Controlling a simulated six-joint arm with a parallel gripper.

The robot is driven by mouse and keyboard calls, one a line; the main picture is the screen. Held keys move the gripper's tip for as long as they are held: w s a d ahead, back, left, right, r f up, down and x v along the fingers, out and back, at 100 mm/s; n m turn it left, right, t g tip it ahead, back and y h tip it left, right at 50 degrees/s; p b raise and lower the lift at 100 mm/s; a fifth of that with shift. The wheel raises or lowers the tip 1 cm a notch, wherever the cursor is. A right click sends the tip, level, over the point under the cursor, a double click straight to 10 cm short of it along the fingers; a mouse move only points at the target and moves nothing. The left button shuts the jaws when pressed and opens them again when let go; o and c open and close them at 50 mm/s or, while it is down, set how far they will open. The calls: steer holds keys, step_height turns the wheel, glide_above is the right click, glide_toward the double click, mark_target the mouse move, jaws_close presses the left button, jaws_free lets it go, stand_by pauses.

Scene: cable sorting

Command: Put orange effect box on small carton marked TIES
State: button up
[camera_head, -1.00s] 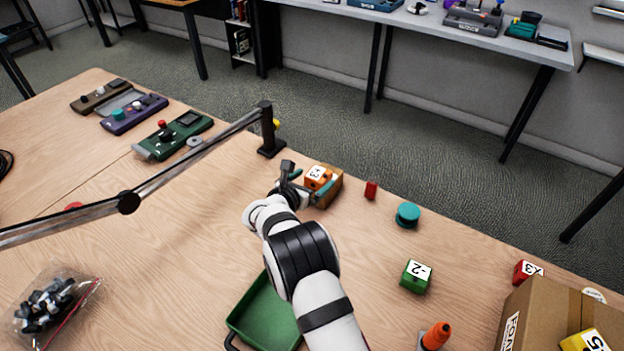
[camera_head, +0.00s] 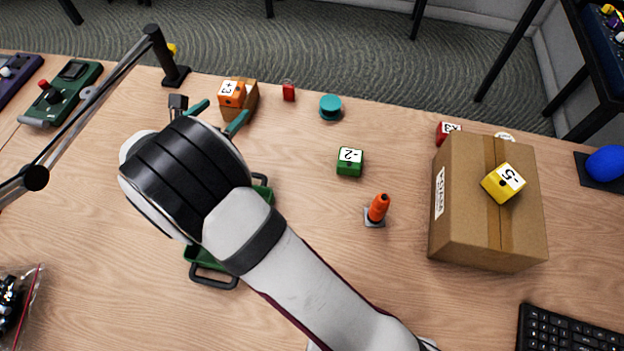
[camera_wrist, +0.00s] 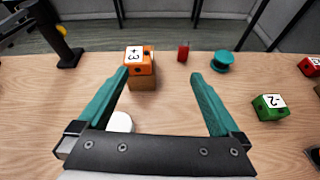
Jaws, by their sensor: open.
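The orange effect box (camera_head: 232,93), with a "+3" label on top, rests on the small brown carton (camera_head: 251,101) near the table's far edge. In the wrist view the orange box (camera_wrist: 139,61) sits upright on the carton (camera_wrist: 142,83), beyond the fingertips and nearer the left finger. No TIES marking shows on the carton's visible faces. My gripper (camera_head: 218,114) is open, its teal fingers apart with nothing between them, on the near side of the carton. The wrist view also shows my gripper (camera_wrist: 160,76) empty.
A black lamp post (camera_head: 170,65) stands left of the carton. A red block (camera_head: 289,92) and teal cylinder (camera_head: 330,106) lie to its right. A green tray (camera_head: 262,190) lies under my arm.

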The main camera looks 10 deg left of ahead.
steer(key=w+d+r+m+g+h, duration=0.1)
steer(key=d+r+m+g+h, duration=0.15)
steer(key=d+m, duration=0.6)
steer(key=w+d+r+m+g+h, duration=0.1)
steer(key=d+r+m+g+h, duration=0.2)
steer(key=d, duration=1)
steer(key=s+d+r+m+g, duration=0.25)
steer(key=s+d+m, duration=0.35)
steer(key=d+m, duration=0.4)
steer(key=s+d+m+g, duration=0.4)
steer(key=s+d+m, duration=0.25)
steer(key=s, duration=0.25)
steer(key=s+a+m+g+y, duration=0.1)
steer(key=s+a+m+y, duration=0.1)
steer(key=s+m+y, duration=0.5)
steer(key=s+m, duration=0.5)
steer(key=shift+s+a+f, duration=0.25)
steer(key=shift+s+a, duration=0.05)
